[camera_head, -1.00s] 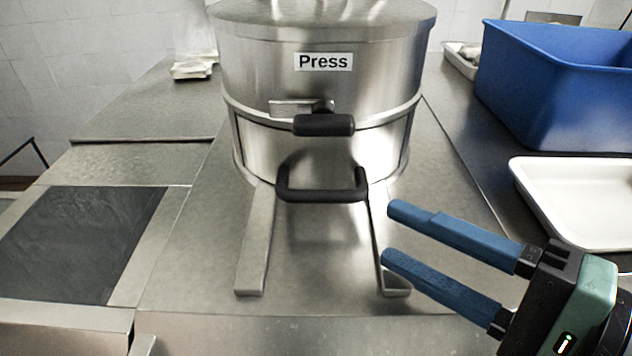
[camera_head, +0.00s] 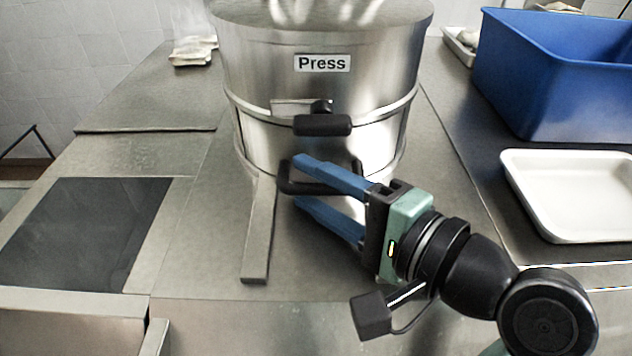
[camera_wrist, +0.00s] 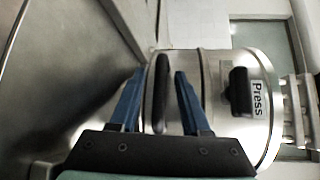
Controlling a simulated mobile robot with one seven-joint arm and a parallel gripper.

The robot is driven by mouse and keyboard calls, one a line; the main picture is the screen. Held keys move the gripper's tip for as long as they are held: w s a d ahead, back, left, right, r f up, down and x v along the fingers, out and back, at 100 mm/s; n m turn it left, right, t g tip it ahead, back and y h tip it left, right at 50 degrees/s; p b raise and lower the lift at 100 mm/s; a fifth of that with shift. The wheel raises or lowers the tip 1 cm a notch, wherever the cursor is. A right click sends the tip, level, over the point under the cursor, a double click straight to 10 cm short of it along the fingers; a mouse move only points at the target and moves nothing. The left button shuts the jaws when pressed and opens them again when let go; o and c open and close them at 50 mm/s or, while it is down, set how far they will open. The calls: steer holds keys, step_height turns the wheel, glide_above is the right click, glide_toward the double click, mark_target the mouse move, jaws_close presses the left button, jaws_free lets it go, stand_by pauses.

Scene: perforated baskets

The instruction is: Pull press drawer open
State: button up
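The press (camera_head: 320,90) is a round steel vessel with a "Press" label, standing on metal legs on the counter. A black latch handle (camera_head: 322,125) sits on its front. Below it is the drawer's black U-shaped handle (camera_head: 284,178), partly hidden by my gripper. My gripper (camera_head: 298,182) is open at the drawer handle, with its two blue fingers one above the other in the head view. In the wrist view, the drawer handle (camera_wrist: 160,95) lies between the open fingers, nearer the left one. I cannot tell whether a finger touches it. The drawer looks closed.
A blue bin (camera_head: 540,110) and a white tray (camera_head: 570,225) stand to the right on the counter. A dark inset panel (camera_head: 85,235) lies at the left. The steel counter in front of the press is clear apart from the press's legs and my arm.

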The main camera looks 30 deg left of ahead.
jaws_close()
stand_by(1.3)
